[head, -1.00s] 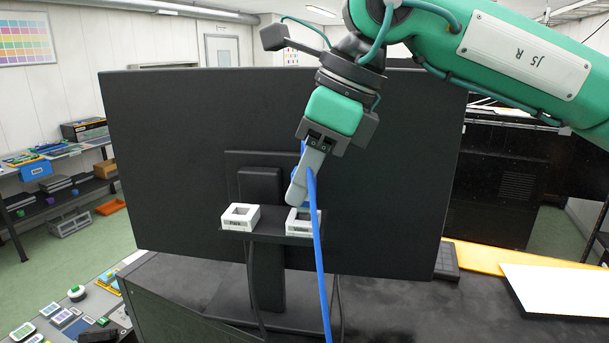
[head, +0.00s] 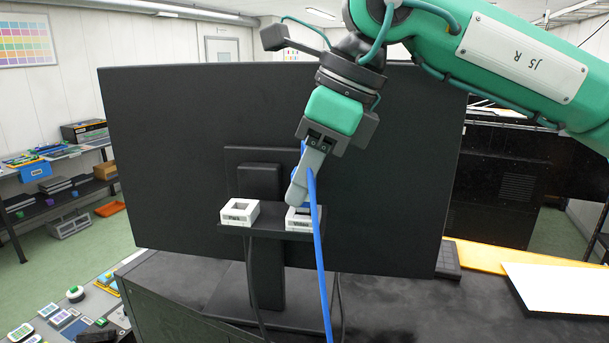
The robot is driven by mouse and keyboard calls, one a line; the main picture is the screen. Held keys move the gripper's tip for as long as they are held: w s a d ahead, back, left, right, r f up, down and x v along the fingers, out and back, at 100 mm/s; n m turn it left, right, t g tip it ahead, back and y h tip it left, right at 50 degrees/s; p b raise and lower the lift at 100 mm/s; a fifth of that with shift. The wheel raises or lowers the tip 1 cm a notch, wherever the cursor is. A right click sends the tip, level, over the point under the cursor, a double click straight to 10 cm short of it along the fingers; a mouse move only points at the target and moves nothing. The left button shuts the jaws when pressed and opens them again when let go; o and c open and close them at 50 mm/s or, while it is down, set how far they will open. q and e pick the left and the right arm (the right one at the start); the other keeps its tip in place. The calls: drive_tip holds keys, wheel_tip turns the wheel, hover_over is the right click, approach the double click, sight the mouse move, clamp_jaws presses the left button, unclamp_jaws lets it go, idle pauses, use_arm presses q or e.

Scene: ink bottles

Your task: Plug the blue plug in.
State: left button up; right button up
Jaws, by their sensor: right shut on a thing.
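My right gripper (head: 296,197) comes in from the top right and points down, shut on the blue plug (head: 295,202), which is mostly hidden by the fingers. The plug is at the opening of the right white socket block (head: 300,225), whose label seems to read "Video". I cannot tell how deep it sits. A blue cable (head: 317,240) runs from the plug down past the front of this block. A second white block (head: 240,221), labelled "Park", stands to the left with its square opening empty. My left gripper is not in view.
Both blocks stand on a narrow black shelf (head: 268,234) in front of the back of a large black monitor (head: 170,150) on a stand. Dark cables hang below the shelf. A white board (head: 560,288) lies at the right on the dark table (head: 400,300).

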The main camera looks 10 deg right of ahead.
drive_tip(key=shift+f+b, duration=0.45)
drive_tip(key=shift+b, duration=0.35)
idle(0.9)
drive_tip(key=o, duration=1.4)
drive_tip(key=shift+r, duration=0.15)
drive_tip(key=shift+r+p, duration=2.45)
drive_tip(key=shift+r, duration=1.45)
